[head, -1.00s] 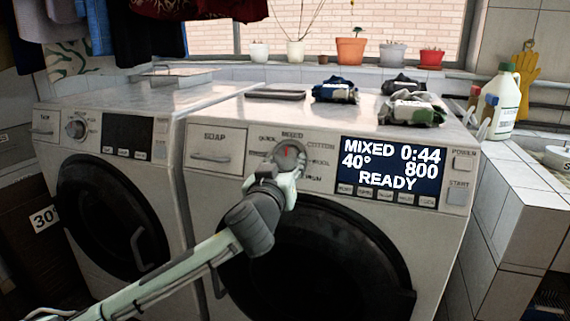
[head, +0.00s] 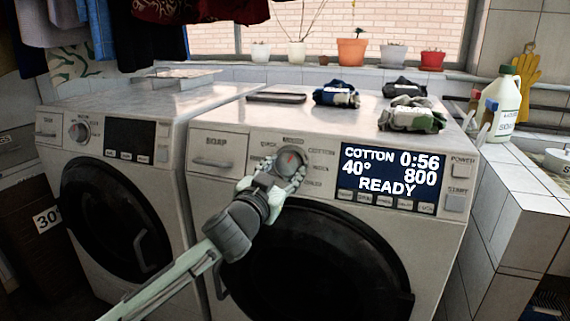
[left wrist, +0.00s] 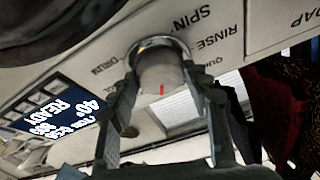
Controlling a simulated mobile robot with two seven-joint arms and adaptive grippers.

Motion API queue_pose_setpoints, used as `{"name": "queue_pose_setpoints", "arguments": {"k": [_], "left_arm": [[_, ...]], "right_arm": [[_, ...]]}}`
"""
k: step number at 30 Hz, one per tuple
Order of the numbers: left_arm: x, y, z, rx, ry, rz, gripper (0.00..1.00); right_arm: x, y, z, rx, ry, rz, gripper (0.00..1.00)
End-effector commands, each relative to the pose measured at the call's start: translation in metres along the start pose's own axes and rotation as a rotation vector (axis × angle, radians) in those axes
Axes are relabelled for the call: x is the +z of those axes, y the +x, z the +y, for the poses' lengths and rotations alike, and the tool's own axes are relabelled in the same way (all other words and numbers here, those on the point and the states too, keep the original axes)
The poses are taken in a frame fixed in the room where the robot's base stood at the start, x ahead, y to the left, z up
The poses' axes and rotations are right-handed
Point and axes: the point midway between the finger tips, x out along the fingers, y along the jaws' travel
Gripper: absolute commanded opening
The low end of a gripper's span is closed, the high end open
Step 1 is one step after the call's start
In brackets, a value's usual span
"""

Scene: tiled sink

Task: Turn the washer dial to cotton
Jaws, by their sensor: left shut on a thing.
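The washer dial (head: 291,158) is on the front panel of the right-hand washer (head: 225,135). Its red mark leans toward the upper right, on the side of the COTTON label. The washer's display (head: 390,177) reads COTTON, 0:56, 40°, 800 and READY. My left gripper (head: 287,172) is shut on the dial from below and in front. In the left wrist view the dial (left wrist: 161,75) sits between the two fingers (left wrist: 162,100), with its red mark showing. My right gripper is in neither view.
A second washer (head: 100,115) stands at the left. A detergent bottle (head: 503,105) stands on the tiled ledge at the right.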

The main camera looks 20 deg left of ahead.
Motion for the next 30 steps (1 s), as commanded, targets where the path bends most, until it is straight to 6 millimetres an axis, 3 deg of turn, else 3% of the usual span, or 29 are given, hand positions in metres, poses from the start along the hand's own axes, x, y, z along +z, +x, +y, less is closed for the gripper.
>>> {"name": "queue_pose_setpoints", "arguments": {"k": [3, 9, 30], "left_arm": [[-0.001, 0.000, -0.003, 0.029, 0.088, 0.004, 0.19], [0.000, 0.000, -0.003, 0.072, 0.205, 0.014, 0.19], [0.000, 0.000, -0.004, 0.112, 0.309, 0.022, 0.19]], "right_arm": [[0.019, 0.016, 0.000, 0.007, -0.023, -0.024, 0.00], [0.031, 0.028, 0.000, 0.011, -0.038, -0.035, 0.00], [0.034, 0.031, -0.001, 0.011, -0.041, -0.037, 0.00]]}}
